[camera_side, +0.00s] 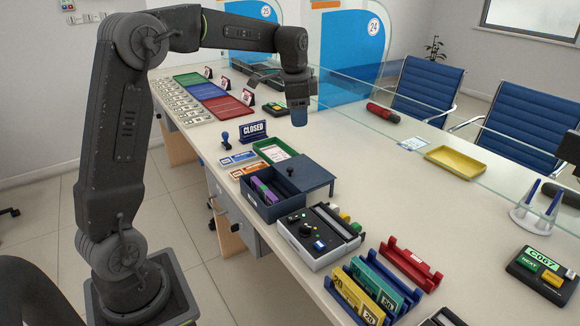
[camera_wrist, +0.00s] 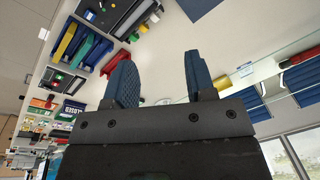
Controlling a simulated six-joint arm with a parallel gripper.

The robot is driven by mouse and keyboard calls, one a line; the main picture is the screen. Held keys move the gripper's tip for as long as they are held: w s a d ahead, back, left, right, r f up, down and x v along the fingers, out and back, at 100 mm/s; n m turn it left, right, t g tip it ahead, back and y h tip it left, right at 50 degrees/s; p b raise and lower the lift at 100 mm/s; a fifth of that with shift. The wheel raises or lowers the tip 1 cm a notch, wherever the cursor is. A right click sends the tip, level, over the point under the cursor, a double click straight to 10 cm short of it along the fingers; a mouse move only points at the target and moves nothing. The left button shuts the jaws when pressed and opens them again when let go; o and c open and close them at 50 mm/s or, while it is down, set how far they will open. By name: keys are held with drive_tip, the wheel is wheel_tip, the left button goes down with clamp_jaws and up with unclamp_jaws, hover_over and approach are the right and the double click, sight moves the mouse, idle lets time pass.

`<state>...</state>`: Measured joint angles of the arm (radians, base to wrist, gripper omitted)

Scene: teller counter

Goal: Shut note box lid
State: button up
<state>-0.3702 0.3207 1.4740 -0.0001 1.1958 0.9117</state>
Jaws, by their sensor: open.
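The note box (camera_side: 262,210) is dark blue and stands on the counter left of centre in the side view. Its flat blue lid (camera_side: 306,175), with a round dark knob (camera_side: 290,171), sits shifted to the right and hangs past the box's right side. The left part of the box is uncovered, and purple and green notes (camera_side: 266,191) show inside. My gripper (camera_side: 299,118) is well above and behind the box, pointing down, apart from the lid. In the wrist view its two blue fingers (camera_wrist: 160,82) are spread with nothing between them.
A grey machine (camera_side: 318,236) stands close in front of the box. A green tray (camera_side: 276,150) and the CLOSED sign (camera_side: 253,131) are behind it. Coloured note racks (camera_side: 375,285) are at the front. A glass screen runs along the right; the counter right of the lid is clear.

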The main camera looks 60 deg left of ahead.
sight(290, 168)
drive_tip(key=w+a+f+m+g, duration=0.25)
drive_tip(key=w+a+f, duration=0.35)
drive_tip(key=a+f, duration=0.5)
drive_tip(key=shift+t+h, duration=0.3)
drive_tip(key=shift+t, duration=0.15)
drive_tip(key=f, duration=0.8)
drive_tip(key=a+f, duration=0.1)
drive_tip(key=f, duration=0.3)
drive_tip(key=shift+s+f, duration=0.25)
drive_tip(key=shift+f, duration=0.15)
clamp_jaws()
